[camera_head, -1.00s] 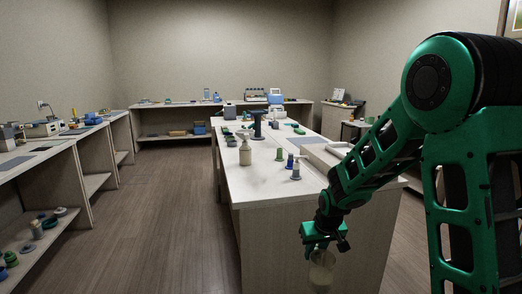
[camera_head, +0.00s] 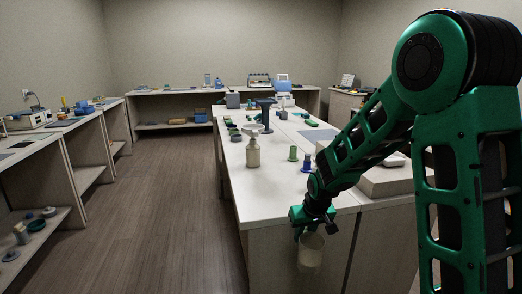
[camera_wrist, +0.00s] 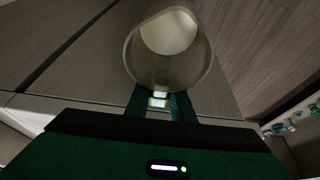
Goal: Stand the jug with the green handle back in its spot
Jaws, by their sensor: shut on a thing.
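My gripper (camera_head: 309,226) is shut on a clear, open-topped jug (camera_head: 310,252) and holds it in front of the near end of the middle bench, below the bench top. In the wrist view the round mouth of the jug (camera_wrist: 168,50) opens beyond the fingers (camera_wrist: 160,99), with a pale floor or contents inside. The jug's spot cannot be made out.
The middle bench (camera_head: 268,207) carries a white pump bottle (camera_head: 253,153), a green spool-like piece (camera_head: 293,153), a blue piece (camera_head: 305,164) and a pale box-like unit (camera_head: 385,181). A shelved bench (camera_head: 70,150) runs along the left. The floor (camera_head: 165,190) between is clear.

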